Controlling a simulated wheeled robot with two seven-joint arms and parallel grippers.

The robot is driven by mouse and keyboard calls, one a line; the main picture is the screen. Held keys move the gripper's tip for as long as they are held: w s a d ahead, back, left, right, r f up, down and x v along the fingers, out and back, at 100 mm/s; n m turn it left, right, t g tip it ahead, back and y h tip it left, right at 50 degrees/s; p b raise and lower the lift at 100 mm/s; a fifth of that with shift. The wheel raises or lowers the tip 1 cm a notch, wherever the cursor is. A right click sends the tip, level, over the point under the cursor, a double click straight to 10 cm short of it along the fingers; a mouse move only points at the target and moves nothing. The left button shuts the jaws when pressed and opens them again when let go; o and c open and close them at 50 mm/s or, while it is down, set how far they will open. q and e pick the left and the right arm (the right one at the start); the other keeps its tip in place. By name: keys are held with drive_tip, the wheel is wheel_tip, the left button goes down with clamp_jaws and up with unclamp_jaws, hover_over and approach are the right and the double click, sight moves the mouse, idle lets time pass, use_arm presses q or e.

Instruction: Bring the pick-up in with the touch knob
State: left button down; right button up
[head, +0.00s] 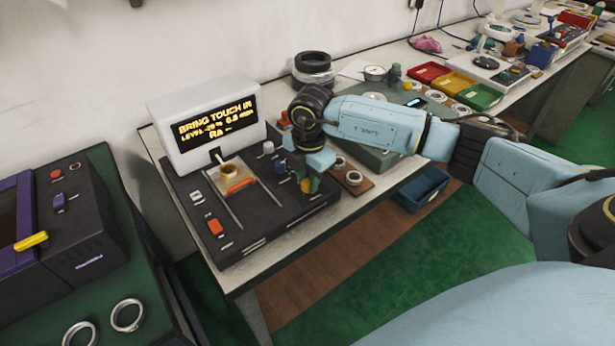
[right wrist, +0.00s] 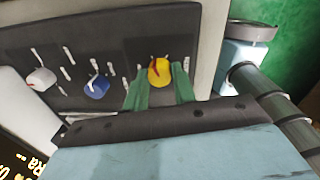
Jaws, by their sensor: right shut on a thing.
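The touch knob, yellow with a red pointer (right wrist: 160,74), is on the dark panel of the measuring machine (head: 236,230). My right gripper (head: 311,182) is shut on it; in the right wrist view its green fingers stand on both sides of the knob. In the head view the knob is mostly hidden by the gripper. The display (head: 215,117) reads "BRING TOUCH IN", "LEVEL -29 %", "0.8 mm" and "RA --". The dark pick-up arm (head: 216,156) is beside a ring (head: 231,172) on the orange-marked stage; whether they touch cannot be told. My left gripper is out of view.
A blue knob (right wrist: 96,88) and a white knob (right wrist: 41,78) are beside the yellow one. Orange and white switches (head: 215,226) are at the panel's left. Rings lie on a wooden board (head: 362,186). Dark rings (head: 312,66) are stacked behind my right arm.

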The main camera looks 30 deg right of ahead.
drive_tip(key=o, duration=1)
drive_tip(key=shift+c, duration=0.2)
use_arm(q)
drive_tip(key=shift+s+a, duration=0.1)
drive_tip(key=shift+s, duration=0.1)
use_arm(e)
drive_tip(key=shift+r, duration=0.15)
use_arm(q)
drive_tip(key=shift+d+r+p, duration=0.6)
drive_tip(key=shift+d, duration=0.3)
use_arm(e)
drive_tip(key=shift+s+r, duration=0.15)
drive_tip(key=shift+r, duration=3.15)
drive_tip(key=shift+s+r, duration=0.1)
drive_tip(key=shift+r, duration=3.2)
